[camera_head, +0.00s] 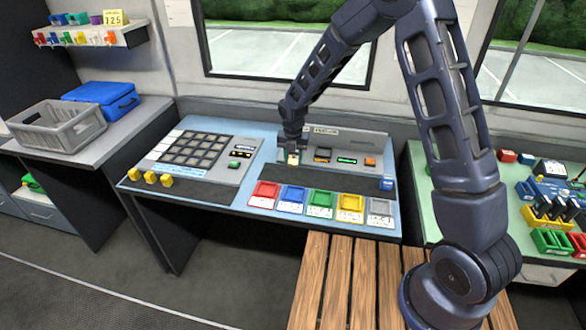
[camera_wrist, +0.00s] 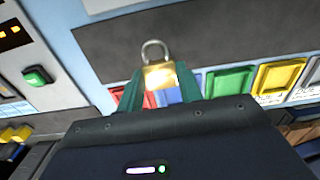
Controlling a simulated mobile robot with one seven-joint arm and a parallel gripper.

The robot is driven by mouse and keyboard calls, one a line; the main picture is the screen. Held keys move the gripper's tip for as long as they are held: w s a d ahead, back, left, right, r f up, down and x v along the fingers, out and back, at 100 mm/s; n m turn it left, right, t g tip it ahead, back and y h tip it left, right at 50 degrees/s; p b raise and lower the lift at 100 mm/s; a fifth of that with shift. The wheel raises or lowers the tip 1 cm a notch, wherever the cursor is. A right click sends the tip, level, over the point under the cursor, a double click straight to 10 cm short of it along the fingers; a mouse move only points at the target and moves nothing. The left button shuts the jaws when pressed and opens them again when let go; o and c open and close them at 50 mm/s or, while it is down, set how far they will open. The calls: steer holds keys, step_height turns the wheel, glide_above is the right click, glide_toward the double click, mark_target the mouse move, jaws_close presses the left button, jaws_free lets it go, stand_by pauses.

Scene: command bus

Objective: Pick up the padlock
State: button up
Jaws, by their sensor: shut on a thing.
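The padlock (camera_wrist: 160,75) shows in the wrist view, with a brass body and a grey shackle pointing up in the picture. My gripper (camera_wrist: 162,82) has its two green fingers on either side of the brass body and is shut on it. In the head view my gripper (camera_head: 293,155) is over the back of the blue desk, in front of the grey console. The padlock is only a small yellowish patch there (camera_head: 293,159). Whether it touches the surface below is hard to tell.
Red (camera_head: 264,193), blue (camera_head: 291,198), green (camera_head: 320,203), yellow (camera_head: 350,208) and grey (camera_head: 380,211) trays line the desk's front edge. A dark strip (camera_head: 330,183) lies behind them. A keypad panel (camera_head: 194,150) is to the left. A small blue block (camera_head: 386,183) sits at right.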

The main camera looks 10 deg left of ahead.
mark_target(293, 161)
step_height(293, 161, up, 14)
steer(key=shift+f, duration=0.2)
steer(key=w+d+m, duration=0.9)
steer(key=w+d, duration=1)
steer(key=d, duration=0.4)
steer(key=w+d+m, duration=0.3)
steer(key=d+m, duration=0.2)
steer(key=d, duration=1.2)
steer(key=w+d+m, duration=0.3)
steer(key=d+m, duration=0.1)
steer(key=d, duration=1.2)
step_height(293, 161, down, 20)
steer(key=shift+f, duration=0.1)
